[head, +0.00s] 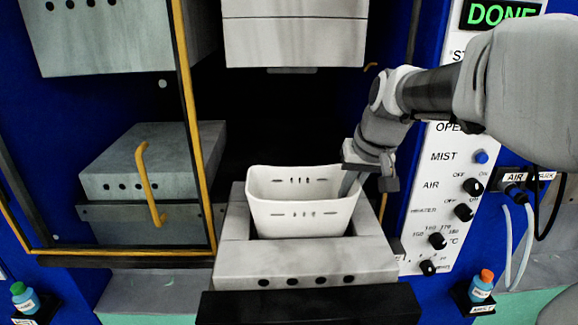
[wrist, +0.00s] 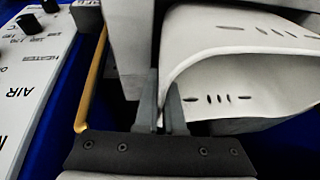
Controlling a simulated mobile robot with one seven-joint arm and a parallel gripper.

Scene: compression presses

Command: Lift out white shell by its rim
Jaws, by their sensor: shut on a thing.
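The white shell (head: 302,215) is an open tub with rows of small slots in its walls. In the head view it stands upright over the dark cavity of the lower mould block (head: 305,264), most of its height above the block. I cannot tell whether its base touches the cavity floor. My gripper (head: 349,184) comes down at the shell's right end and is shut on its rim. In the wrist view the two grey fingers (wrist: 163,112) pinch the rim, and the slotted wall of the shell (wrist: 235,80) spreads to the right.
The upper press block (head: 295,42) hangs above, with a gap over the shell. A yellow-framed guard (head: 184,90) stands open at left. The control panel (head: 445,185) with knobs is close at right, under a green DONE display (head: 502,14). Small bottles (head: 481,286) stand at the front.

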